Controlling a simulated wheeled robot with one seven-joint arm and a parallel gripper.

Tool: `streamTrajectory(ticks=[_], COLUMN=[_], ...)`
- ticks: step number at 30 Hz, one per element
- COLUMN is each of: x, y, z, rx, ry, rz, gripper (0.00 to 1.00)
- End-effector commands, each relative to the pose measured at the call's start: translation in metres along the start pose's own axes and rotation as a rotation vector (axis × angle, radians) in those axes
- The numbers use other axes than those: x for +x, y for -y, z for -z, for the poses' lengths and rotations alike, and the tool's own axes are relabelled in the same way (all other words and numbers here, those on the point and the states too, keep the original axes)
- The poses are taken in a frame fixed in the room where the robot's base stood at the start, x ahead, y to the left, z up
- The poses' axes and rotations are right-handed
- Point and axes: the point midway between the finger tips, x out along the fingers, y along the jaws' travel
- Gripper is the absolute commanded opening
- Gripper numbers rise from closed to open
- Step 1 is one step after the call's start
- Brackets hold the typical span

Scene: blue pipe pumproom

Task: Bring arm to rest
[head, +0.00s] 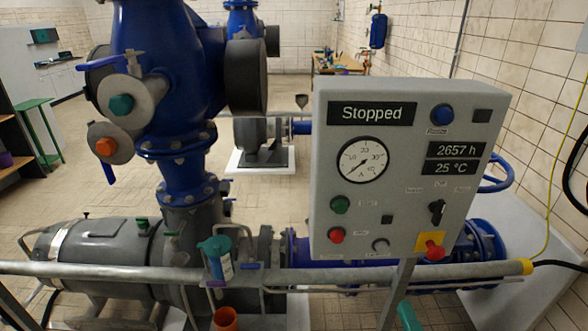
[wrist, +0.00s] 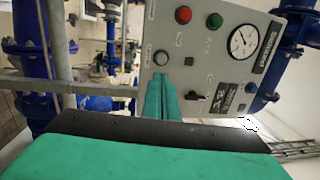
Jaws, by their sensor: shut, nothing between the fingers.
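My gripper's two green fingers (wrist: 163,98) are together in the wrist view, with nothing between them. They point toward the lower part of the grey control panel (wrist: 205,62), which appears turned in that view. A green piece that looks like my gripper (head: 408,317) shows at the bottom edge of the head view, below the panel (head: 328,235). I cannot tell how far the fingertips are from the panel. The panel display (head: 372,112) reads "Stopped". The rest of my arm is hidden in the head view.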

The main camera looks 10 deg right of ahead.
Motion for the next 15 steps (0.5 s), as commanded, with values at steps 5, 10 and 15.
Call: streamTrajectory(ticks=[5, 10, 15], x=[0.001, -0.004, -0.023], y=[-0.024, -0.079, -0.131], z=[-0.011, -0.039, -0.074], rx=[-0.025, -0.128, -0.29], ry=[-0.017, -0.053, -0.066], rz=[-0.036, -0.129, -0.227], gripper=[0.0, 0.0, 0.0])
